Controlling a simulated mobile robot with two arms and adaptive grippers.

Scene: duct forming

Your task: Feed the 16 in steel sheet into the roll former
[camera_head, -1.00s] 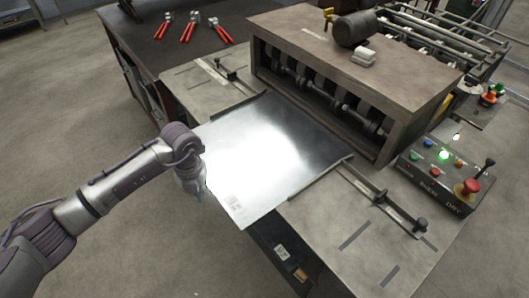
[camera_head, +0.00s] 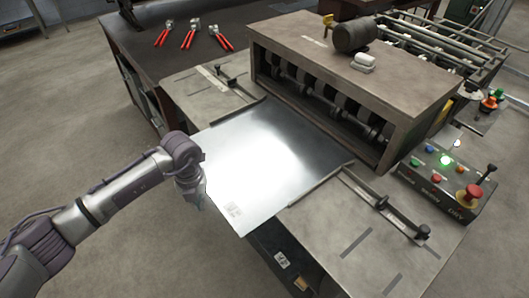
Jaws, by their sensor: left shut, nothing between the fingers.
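The steel sheet (camera_head: 262,160) lies flat on the infeed table (camera_head: 355,232), between the two side guides. Its far edge is at the mouth of the roll former (camera_head: 365,75), and its near corner overhangs the table's front edge. A small label shows near that corner. My left gripper (camera_head: 198,203) is shut and points down at the sheet's near left edge. I cannot tell whether it touches the sheet. The fingers are small and partly hidden by the wrist. My right gripper is not in view.
A control box (camera_head: 445,180) with a lit green button and a red stop knob stands at the right. The right guide (camera_head: 383,202) and left guide (camera_head: 228,78) flank the sheet. Several red-handled tools (camera_head: 190,38) lie on a dark bench behind. The floor at left is clear.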

